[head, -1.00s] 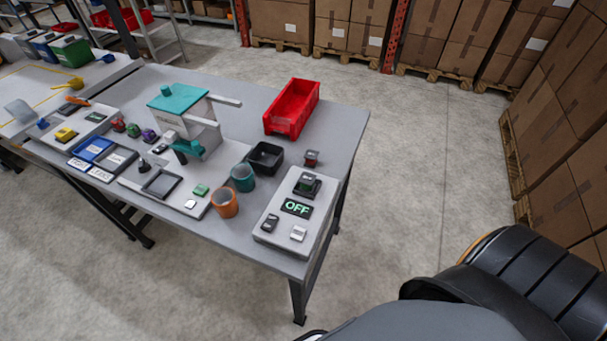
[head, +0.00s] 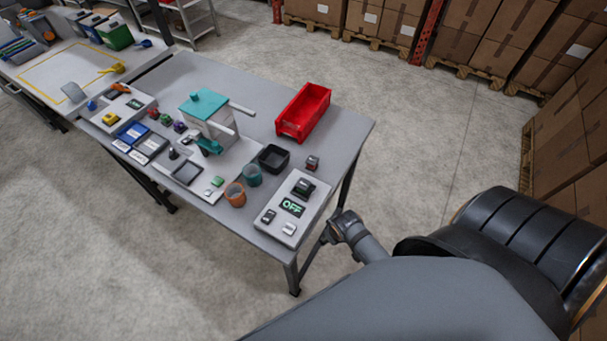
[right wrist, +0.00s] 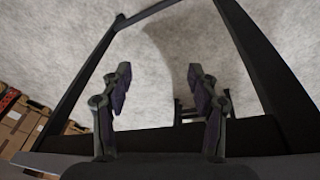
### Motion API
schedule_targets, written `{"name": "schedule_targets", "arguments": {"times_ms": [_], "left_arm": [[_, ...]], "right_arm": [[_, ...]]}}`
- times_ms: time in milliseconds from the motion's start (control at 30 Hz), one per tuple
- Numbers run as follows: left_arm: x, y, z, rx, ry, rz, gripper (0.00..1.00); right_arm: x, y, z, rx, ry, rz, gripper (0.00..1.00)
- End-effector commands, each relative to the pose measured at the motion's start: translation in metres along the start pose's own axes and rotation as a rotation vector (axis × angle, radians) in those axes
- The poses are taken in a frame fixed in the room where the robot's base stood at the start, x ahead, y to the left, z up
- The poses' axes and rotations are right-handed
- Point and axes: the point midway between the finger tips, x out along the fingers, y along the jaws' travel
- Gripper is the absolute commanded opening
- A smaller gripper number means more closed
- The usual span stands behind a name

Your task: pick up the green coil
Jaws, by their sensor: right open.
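The green coil (head: 166,119) looks like a small green piece on the grey table (head: 345,133). It sits between a red piece (head: 153,113) and a purple piece (head: 180,126), left of the teal-topped dispenser (head: 208,110). My right gripper (right wrist: 160,95) is open and empty in the right wrist view, with bare floor behind its fingers. In the head view my right arm reaches to the table's right edge, low and far from the coil; its fingers cannot be made out there. My left gripper is not in view.
A second table (head: 60,75) adjoins at left. Boxes on pallets (head: 575,140) stand at right. Floor is open in front.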

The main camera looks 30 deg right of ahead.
Motion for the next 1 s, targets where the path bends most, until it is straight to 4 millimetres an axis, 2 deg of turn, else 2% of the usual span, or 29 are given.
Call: {"name": "schedule_targets", "arguments": {"times_ms": [33, 100, 267, 400, 433, 500, 900, 1000], "left_arm": [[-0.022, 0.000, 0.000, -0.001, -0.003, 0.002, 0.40], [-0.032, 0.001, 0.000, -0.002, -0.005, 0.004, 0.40], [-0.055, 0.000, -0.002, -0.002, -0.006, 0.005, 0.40], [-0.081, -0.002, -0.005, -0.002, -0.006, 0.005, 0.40], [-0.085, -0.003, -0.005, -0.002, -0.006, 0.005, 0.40], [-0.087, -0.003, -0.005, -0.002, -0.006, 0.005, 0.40], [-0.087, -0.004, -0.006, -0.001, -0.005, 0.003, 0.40], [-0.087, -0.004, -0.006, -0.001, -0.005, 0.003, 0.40]], "right_arm": [[-0.041, 0.002, -0.015, -0.003, 0.012, 0.000, 0.60], [-0.076, 0.003, -0.029, -0.007, 0.022, 0.001, 0.60], [-0.148, 0.005, -0.053, -0.021, 0.037, 0.001, 0.60], [-0.219, 0.007, -0.080, -0.063, 0.031, -0.001, 0.60], [-0.229, 0.008, -0.087, -0.081, 0.023, -0.003, 0.60], [-0.237, 0.007, -0.100, -0.126, -0.008, -0.011, 0.60], [-0.240, -0.005, -0.180, -0.402, -0.177, -0.117, 0.60], [-0.243, -0.009, -0.194, -0.452, -0.202, -0.141, 0.60]]}}
